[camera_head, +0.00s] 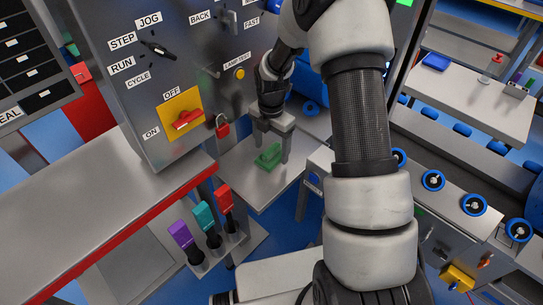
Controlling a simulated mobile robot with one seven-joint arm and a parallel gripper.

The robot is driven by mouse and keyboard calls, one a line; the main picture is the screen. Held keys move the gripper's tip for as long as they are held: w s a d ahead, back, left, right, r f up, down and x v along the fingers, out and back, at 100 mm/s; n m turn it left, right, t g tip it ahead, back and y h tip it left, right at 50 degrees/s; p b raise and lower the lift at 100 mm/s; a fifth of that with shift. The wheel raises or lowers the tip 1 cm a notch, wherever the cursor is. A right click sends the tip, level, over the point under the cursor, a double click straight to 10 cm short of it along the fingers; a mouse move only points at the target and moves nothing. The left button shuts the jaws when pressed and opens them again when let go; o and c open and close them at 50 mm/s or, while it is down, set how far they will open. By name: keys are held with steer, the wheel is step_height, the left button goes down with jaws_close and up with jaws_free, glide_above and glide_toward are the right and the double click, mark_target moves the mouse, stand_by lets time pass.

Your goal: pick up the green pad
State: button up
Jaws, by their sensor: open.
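The green pad (268,157) lies on a small grey shelf (238,172) below the control panel. It looks like a small green block with a raised middle. My gripper (268,148) is above it, pointing down, with its two fingers apart. The fingers appear to stand on either side of the pad, or just behind it; I cannot tell whether they touch it. The arm comes in from the right and covers part of the area behind the shelf.
A grey control panel (130,75) with a red switch (187,119) and red padlock (222,127) stands just left of my gripper. Purple, teal and red upright items (204,214) stand in a rack at lower front. A red-edged counter (90,210) is at left, a roller conveyor (455,195) at right.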

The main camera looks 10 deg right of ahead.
mark_target(272, 149)
steer(key=shift+f, duration=0.95)
steer(key=shift+c, duration=0.2)
steer(key=c, duration=1.1)
steer(key=shift+r, duration=0.1)
step_height(272, 149, up, 10)
steer(key=shift+f+p, duration=0.1)
steer(key=shift+p, duration=0.3)
